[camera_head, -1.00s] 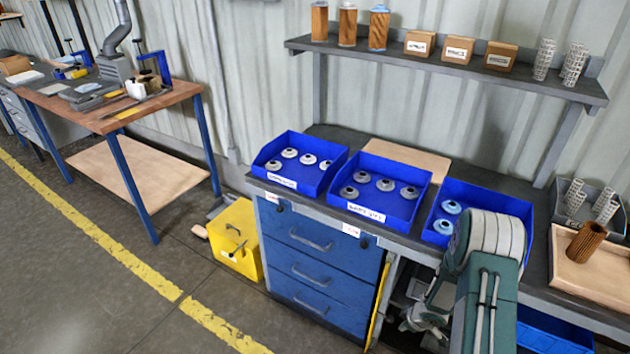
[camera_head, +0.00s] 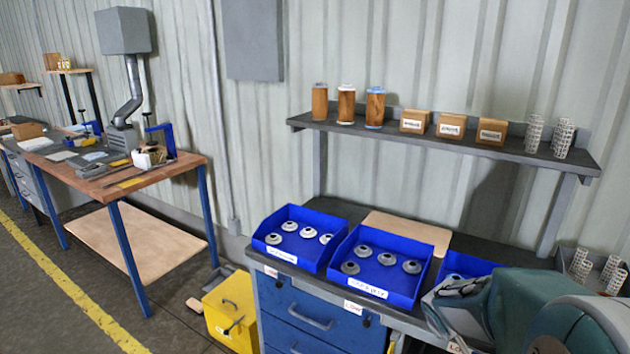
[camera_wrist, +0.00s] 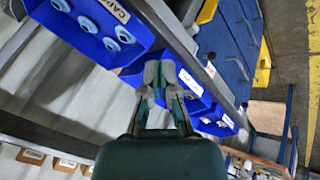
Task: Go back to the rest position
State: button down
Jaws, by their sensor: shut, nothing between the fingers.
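My gripper (camera_wrist: 160,84) is shut with nothing between its fingers, as the wrist view shows. In the head view, my folded green-and-grey arm fills the lower right, in front of the workbench, and hides much of the right blue bin (camera_head: 468,264). The gripper end lies low at the arm's left side there, partly cut off by the frame's bottom edge. In the wrist view, the fingers point toward the blue bins, and a bin with blue-grey caps (camera_wrist: 112,44) is at the upper left. No contact with a bin can be made out.
Two blue bins of grey caps, left (camera_head: 262,238) and middle (camera_head: 345,276), stand on the bench. The shelf (camera_head: 450,142) above holds cartridges, boxes and mesh cores. A yellow bin (camera_head: 228,310) stands on the floor, left of the blue drawers. Another table (camera_head: 185,172) is at the left.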

jog(key=s+a+r+m+y, duration=0.1)
jog(key=s+a+r, duration=0.3)
jog(key=s, duration=0.3)
jog(key=s+a+r+m+y, duration=0.1)
jog(key=s+a+r, duration=0.2)
jog(key=s, duration=0.5)
jog(key=s+a+r+m+y, duration=0.1)
jog(key=s+a+r+m, duration=0.1)
jog(key=s+a+r, duration=0.2)
jog(key=s+r, duration=0.1)
jog(key=s, duration=0.2)
jog(key=shift+s+a+r+y, duration=0.3)
jog(key=shift+s+a+r, duration=0.05)
jog(key=shift+s, duration=0.05)
jog(key=c, duration=1.3)
grip_release()
jog(key=shift+c, duration=0.2)
